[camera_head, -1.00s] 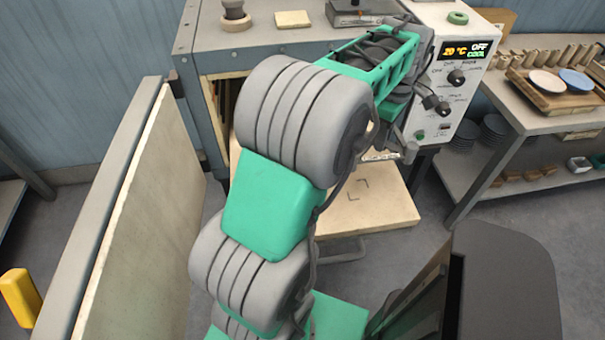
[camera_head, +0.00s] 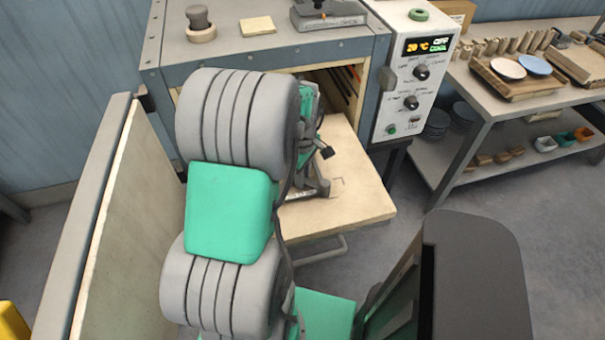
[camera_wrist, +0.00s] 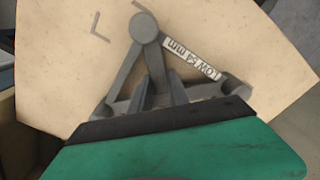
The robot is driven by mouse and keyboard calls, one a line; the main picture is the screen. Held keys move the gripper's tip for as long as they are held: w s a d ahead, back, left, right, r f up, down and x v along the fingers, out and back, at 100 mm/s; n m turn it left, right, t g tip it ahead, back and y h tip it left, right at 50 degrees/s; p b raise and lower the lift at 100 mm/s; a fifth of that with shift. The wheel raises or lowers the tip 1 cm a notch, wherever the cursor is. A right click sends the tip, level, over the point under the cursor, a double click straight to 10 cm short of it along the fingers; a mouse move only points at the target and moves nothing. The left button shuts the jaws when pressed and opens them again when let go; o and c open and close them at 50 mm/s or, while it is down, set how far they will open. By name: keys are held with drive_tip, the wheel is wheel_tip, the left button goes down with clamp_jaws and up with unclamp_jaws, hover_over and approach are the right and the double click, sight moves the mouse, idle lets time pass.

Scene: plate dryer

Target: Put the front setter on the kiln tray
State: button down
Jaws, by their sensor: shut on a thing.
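The front setter (camera_wrist: 145,28) is a grey three-armed piece with a round hub and a white label reading "LOW 54 mm", upside down in the wrist view. My gripper (camera_wrist: 160,92) is shut on it, with the dark fingers at one of its arms. The kiln tray (camera_wrist: 55,75) is a cream slab behind the setter, with dark corner marks. In the head view the tray (camera_head: 350,222) sticks out from the kiln front. The setter (camera_head: 318,190) shows partly there, over the tray beside my arm. I cannot tell whether it touches the tray.
The kiln (camera_head: 250,58) stands open, its door (camera_head: 110,220) swung out at left. A control box (camera_head: 412,85) is at its right. A shelf table (camera_head: 500,110) with plates and wooden pieces stands further right.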

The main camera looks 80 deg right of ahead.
drive_tip(key=shift+r, duration=0.1)
drive_tip(key=shift+f, duration=0.2)
drive_tip(key=c, duration=1.3)
unclamp_jaws()
drive_tip(key=shift+o, duration=0.2)
drive_tip(key=shift+r, duration=0.1)
wheel_tip(320, 180, up, 12)
drive_tip(key=shift+b, duration=0.35)
drive_tip(key=shift+w+r, duration=0.15)
